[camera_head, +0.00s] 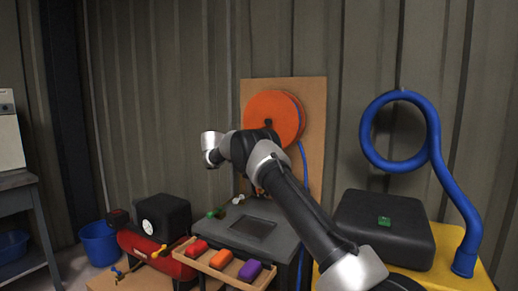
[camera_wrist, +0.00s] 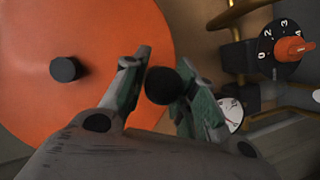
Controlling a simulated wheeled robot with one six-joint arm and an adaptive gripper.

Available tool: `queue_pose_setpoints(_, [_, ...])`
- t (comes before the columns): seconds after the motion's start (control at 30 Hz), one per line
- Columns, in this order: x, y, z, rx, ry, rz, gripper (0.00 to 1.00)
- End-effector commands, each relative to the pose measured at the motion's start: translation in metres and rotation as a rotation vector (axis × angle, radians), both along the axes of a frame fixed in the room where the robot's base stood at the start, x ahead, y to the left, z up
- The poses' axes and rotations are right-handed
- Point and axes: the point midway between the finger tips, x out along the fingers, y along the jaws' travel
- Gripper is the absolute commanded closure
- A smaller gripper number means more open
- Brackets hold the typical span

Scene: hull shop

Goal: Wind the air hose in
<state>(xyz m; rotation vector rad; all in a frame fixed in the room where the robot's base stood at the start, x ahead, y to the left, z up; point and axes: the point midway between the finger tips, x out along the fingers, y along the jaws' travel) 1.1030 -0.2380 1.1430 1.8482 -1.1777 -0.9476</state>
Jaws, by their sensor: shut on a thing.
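The air hose reel (camera_head: 275,112) is a large orange disc on an upright wooden board (camera_head: 318,100); my arm covers its lower part. The thin blue air hose (camera_head: 304,165) hangs down from its right side. In the wrist view the orange disc (camera_wrist: 100,40) fills the left, with a black hub (camera_wrist: 66,69). My gripper (camera_wrist: 160,86) is at the disc's right edge, its fingers shut on a dark round knob (camera_wrist: 165,86), which looks like the reel's crank handle. In the head view my wrist hides the gripper.
A numbered dial with an orange knob (camera_wrist: 293,47) and a gauge (camera_wrist: 231,113) sit close right of my fingers. Below are a grey stand (camera_head: 232,245), a tray (camera_head: 222,272) of coloured blocks and a red compressor (camera_head: 150,256). A black case (camera_head: 385,235) and thick blue loop (camera_head: 432,125) stand right.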

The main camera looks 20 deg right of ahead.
Motion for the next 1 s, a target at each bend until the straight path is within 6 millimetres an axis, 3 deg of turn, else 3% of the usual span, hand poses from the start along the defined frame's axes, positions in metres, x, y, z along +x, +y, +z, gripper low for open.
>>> queue_pose_setpoints(0.43, [0.02, 0.017, 0.014, 0.176, -0.223, 0.004, 1.0])
queue_pose_setpoints(1.0, [0.025, 0.021, 0.02, 0.218, -0.277, 0.006, 1.0])
